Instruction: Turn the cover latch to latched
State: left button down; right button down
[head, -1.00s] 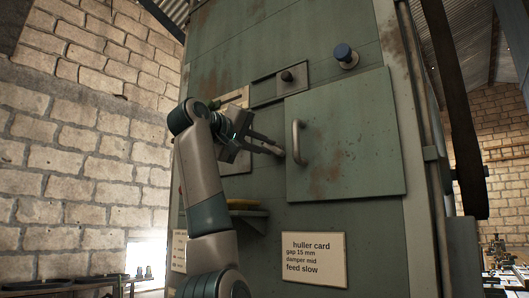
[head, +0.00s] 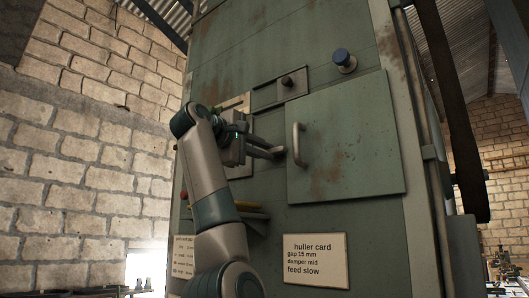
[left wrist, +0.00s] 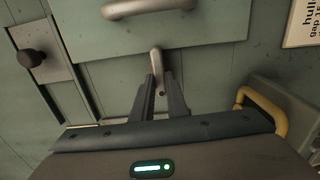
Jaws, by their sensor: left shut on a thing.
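The green cover (head: 350,150) lies flat against the machine front, with a curved metal handle (head: 298,146) near its left edge. In the left wrist view the cover (left wrist: 215,25) is at the top, with its handle (left wrist: 150,8). The cover latch (left wrist: 155,62), a small bent metal lever, sits at the cover's edge between the fingers of my left gripper (left wrist: 162,85). My left gripper (head: 278,152) is shut on the latch, just left of the cover in the head view. The fingers hide much of the latch there. My right gripper is out of view.
A yellow handle (left wrist: 264,108) is close to my gripper. A white "huller card" sign (head: 315,259) is below the cover.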

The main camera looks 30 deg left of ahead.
pick_arm(q)
jog(key=c, duration=1.7)
grip_release()
jog(key=shift+c, duration=0.2)
jog(key=shift+a, duration=0.1)
jog(key=shift+s, duration=0.1)
